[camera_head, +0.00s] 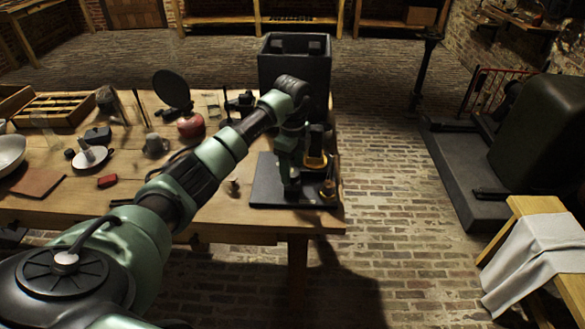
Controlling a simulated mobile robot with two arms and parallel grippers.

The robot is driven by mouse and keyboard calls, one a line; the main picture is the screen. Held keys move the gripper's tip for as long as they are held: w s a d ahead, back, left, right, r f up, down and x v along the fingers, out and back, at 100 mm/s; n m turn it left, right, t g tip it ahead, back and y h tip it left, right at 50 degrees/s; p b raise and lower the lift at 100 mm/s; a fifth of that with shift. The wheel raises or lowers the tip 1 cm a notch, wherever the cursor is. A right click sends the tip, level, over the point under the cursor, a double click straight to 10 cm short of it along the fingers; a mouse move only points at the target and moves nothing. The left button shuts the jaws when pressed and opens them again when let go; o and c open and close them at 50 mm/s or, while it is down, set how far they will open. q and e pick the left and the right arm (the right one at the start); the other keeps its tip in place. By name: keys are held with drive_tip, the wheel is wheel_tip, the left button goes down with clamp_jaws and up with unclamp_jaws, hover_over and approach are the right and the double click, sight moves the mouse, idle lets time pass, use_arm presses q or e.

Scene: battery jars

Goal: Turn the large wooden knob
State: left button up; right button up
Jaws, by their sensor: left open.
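My left arm reaches from the bottom left across the table to a dark, flat base (262,185) at its right end. My left gripper (291,188) points down over this base and is open; its fingertips are small and dark here. A small brown knob-like part (328,189) sits at the right of the base, just right of the gripper and apart from it as far as I can tell. It may be the large wooden knob. A yellow-orange ring (316,161) on a dark part shows just behind it. My right gripper is not in view.
A tall dark open box (296,68) stands behind the base. The wooden table (225,215) holds a red canister (190,125), a round dark disc (171,90), a red block (107,181) and a white dish (90,158).

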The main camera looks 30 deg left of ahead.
use_arm(q)
drive_tip(key=shift+f, duration=0.5)
clamp_jaws()
